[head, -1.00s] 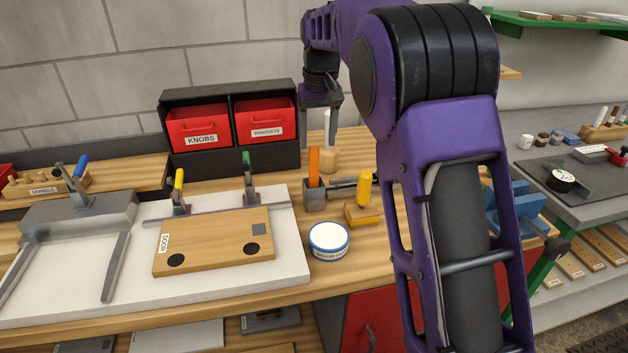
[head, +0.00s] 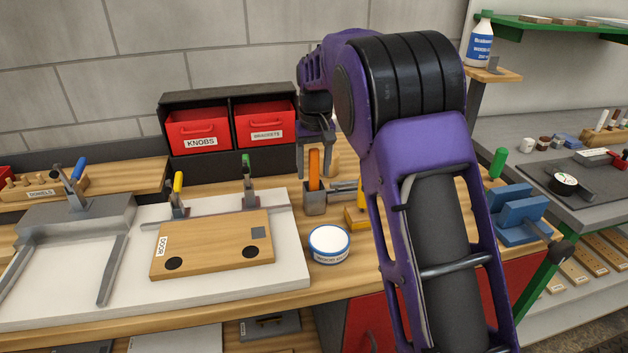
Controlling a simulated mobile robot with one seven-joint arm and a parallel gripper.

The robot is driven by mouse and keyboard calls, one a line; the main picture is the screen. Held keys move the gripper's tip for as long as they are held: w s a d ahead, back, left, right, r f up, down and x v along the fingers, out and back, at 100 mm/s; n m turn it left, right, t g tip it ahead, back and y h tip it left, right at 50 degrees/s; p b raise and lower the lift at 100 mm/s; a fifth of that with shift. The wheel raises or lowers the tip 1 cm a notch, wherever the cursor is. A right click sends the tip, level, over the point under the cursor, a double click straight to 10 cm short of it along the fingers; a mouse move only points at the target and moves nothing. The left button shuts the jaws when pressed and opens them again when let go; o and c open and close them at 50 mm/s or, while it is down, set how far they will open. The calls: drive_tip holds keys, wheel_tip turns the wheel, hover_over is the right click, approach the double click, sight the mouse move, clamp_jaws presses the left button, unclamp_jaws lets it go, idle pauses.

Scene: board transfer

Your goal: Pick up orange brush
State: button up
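The orange brush (head: 314,167) stands upright with its orange handle up in a small grey holder (head: 315,202) on the wooden bench. Its lower part is hidden inside the holder. My gripper (head: 315,170) points down over the holder. Its fingers are apart, one on each side of the upper handle in this view, with a gap visible at the left. I cannot tell whether either finger touches the handle.
A round white tub (head: 329,240) stands in front of the holder. A yellow-handled tool (head: 355,217) is close at right, partly behind my arm. A clamped door board (head: 215,243) lies at left. Red bins (head: 198,128) stand behind.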

clamp_jaws()
drive_tip(key=shift+r, duration=0.15)
